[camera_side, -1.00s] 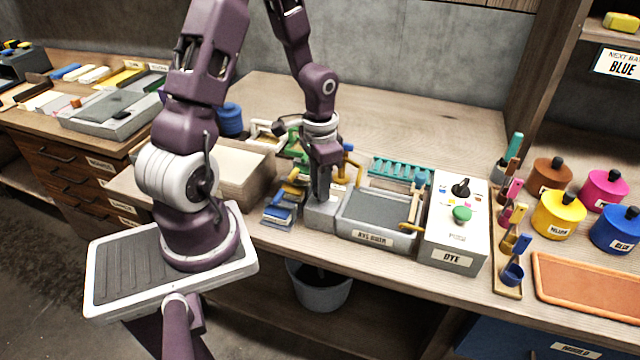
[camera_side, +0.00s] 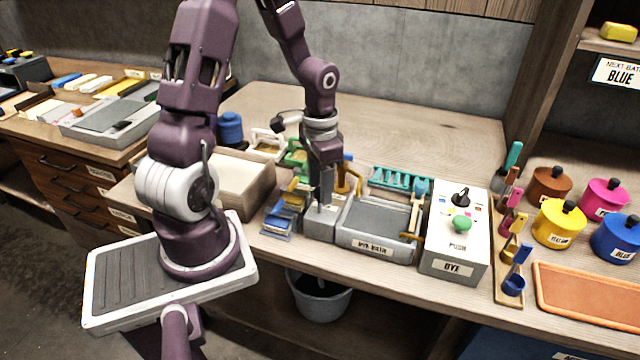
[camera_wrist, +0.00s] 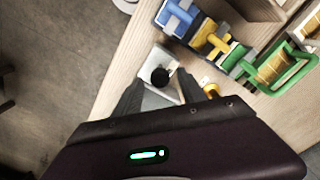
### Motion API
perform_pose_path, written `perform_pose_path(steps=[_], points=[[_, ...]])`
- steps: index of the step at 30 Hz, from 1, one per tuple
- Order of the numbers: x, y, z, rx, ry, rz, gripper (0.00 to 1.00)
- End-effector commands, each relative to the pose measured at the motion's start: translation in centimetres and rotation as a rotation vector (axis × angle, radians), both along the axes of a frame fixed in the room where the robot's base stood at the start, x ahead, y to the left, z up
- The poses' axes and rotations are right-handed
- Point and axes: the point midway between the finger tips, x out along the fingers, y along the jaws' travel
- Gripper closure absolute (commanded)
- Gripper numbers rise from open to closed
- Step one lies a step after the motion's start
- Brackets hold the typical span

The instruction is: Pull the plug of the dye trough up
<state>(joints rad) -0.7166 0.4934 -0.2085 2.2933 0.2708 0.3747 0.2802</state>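A black round knob (camera_wrist: 160,76), seemingly the plug's handle, stands on a pale grey block in the wrist view, between and just beyond my fingertips. My gripper (camera_wrist: 160,90) points down with its two dark fingers apart, one on each side of the knob. I cannot tell whether they touch it. In the side view my gripper (camera_side: 324,204) is low over a small grey block (camera_side: 318,226) at the left end of the grey trough (camera_side: 378,245). The trough's inside looks grey; its far left corner is partly hidden by my arm.
A white DYE box (camera_side: 453,250) with a green push button stands right of the trough. Blue, yellow and green-handled frames (camera_wrist: 215,42) stand close to the left of the grey block. A grey bucket (camera_side: 318,295) is below the table's front edge.

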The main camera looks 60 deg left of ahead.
Motion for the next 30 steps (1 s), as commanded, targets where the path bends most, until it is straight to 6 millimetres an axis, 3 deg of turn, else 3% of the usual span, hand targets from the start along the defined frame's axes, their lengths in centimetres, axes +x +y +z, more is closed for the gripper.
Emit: perform_pose_path(steps=[6, 16, 26, 28, 30], points=[[0.0, 0.0, 0.4, 0.001, 0.0, 0.001, 0.52], [0.0, 0.1, 6.4, 0.002, -0.002, 0.003, 0.52], [0.0, 0.0, 7.1, 0.0, 0.001, 0.0, 0.52], [-0.1, -0.4, 7.6, 0.012, -0.006, -0.003, 0.52], [-0.2, -1.8, 9.5, 0.051, -0.033, -0.01, 0.52]])
